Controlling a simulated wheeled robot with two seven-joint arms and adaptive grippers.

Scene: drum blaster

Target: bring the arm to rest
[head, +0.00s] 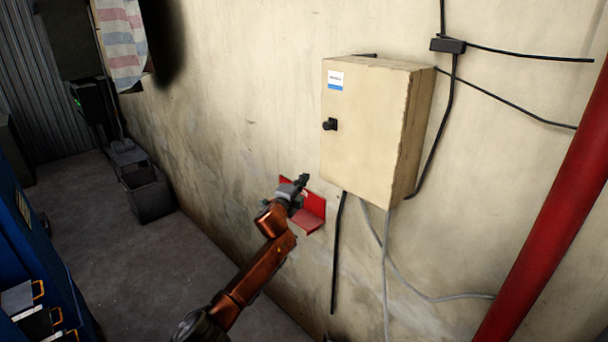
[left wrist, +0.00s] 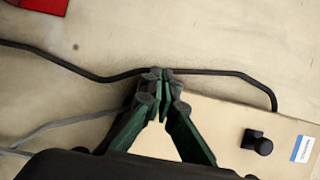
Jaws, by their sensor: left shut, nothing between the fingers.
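My left gripper (head: 302,181) is raised in front of the wall, with the red bracket (head: 312,217) just behind and below it in the head view. In the left wrist view the two dark green fingers of the left gripper (left wrist: 162,75) meet at their tips, shut with nothing between them. A beige electrical box (head: 365,135) with a black knob hangs on the wall to the right of the gripper. It also shows in the left wrist view (left wrist: 220,125), close to the fingers. My right gripper is in neither view.
Black cables (head: 447,130) and grey cables hang around the box. A red pipe (head: 550,215) slants down at the right. A dark open bin (head: 148,192) stands on the floor by the wall, and blue furniture (head: 25,240) is at the left. The floor between is clear.

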